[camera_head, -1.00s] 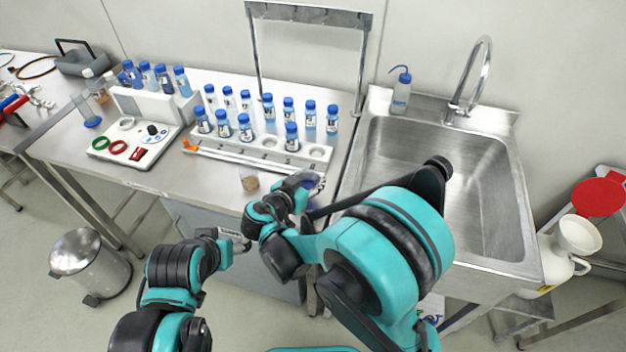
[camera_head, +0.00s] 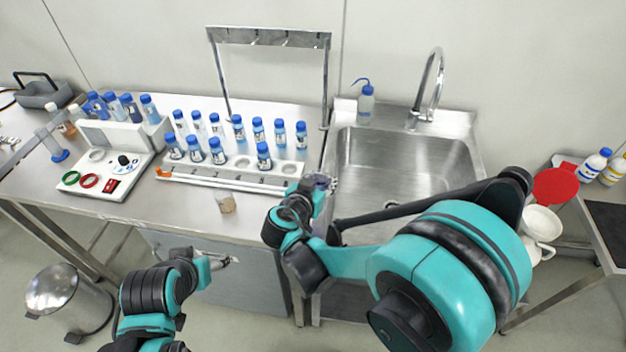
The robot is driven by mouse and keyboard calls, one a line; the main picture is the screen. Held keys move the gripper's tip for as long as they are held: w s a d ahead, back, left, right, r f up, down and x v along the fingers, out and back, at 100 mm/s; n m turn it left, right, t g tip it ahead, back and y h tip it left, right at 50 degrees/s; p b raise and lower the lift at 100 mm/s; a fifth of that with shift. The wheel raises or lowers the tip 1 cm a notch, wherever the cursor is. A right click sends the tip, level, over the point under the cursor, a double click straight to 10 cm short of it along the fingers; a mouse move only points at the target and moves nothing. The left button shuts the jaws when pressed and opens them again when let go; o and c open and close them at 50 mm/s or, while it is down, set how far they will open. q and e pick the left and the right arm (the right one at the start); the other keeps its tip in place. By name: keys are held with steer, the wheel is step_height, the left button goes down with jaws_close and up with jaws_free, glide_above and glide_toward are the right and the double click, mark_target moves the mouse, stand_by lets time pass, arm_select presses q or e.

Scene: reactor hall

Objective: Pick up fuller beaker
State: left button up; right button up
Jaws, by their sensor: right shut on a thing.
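A small clear beaker (camera_head: 226,203) with a brown content low inside stands upright near the front edge of the steel table. My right gripper (camera_head: 320,182) is at the table's right end, beside the sink. It is shut on a small beaker-like thing with a dark bluish tint; the fingers mostly hide it, so its fill level cannot be told. My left gripper (camera_head: 230,261) hangs low in front of the table, apart from both beakers; its fingers are too small to judge.
A white rack (camera_head: 225,180) with several blue-capped bottles stands behind the brown beaker. A control box (camera_head: 105,170) is at the left. A steel sink (camera_head: 400,160) with a faucet (camera_head: 432,85) lies right. A bin (camera_head: 62,295) stands on the floor.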

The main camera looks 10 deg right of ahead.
steer(key=shift+s+d+r, duration=0.1)
steer(key=shift+d+r, duration=0.45)
steer(key=shift+d, duration=0.35)
steer(key=shift+c, duration=0.2)
